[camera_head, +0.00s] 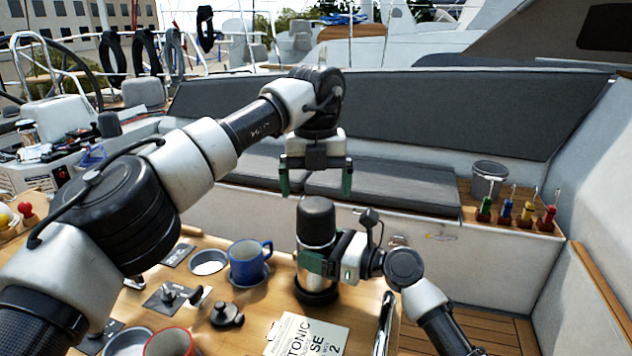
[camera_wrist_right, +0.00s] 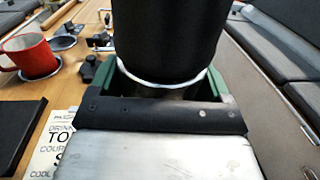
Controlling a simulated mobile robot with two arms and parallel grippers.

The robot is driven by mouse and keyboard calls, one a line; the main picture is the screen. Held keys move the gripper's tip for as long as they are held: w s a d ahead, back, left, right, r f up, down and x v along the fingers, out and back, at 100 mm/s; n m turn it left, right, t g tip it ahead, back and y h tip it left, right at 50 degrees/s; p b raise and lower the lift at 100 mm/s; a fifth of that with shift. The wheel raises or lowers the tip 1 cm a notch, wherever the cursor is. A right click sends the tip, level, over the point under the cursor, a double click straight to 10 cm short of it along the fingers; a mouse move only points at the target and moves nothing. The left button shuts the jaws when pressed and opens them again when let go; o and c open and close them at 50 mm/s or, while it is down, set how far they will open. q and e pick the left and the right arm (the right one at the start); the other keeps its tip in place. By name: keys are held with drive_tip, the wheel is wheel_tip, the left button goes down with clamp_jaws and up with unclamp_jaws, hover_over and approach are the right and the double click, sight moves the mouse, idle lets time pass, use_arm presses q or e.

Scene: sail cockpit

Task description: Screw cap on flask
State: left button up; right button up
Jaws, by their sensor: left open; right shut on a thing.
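The flask (camera_head: 316,232) stands upright on the wooden table, a silver body with a dark base. A rounded black cap (camera_head: 317,208) sits on its top; whether it is screwed tight cannot be told. In the right wrist view the black cap (camera_wrist_right: 168,35) fills the top centre above a silver rim. My right gripper (camera_head: 322,262) is shut around the flask's silver body, below the cap. My left gripper (camera_head: 315,187) is open and empty, pointing down above the cap, its green fingers spread to either side and apart from it.
A blue mug (camera_head: 248,266), a red mug (camera_head: 170,344), a small black knobbed part (camera_head: 227,316) and a booklet (camera_head: 312,333) lie left and in front of the flask. A grey bucket (camera_head: 490,180) and several coloured-handled tools stand at the right. Cushioned benches (camera_head: 385,188) lie behind.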

sight(316, 221)
use_arm(q)
drive_tip(key=n, duration=0.4)
drive_tip(key=shift+r+n, duration=0.1)
drive_tip(key=shift+n, duration=0.2)
drive_tip(key=n, duration=0.5)
drive_tip(key=shift+f, duration=4)
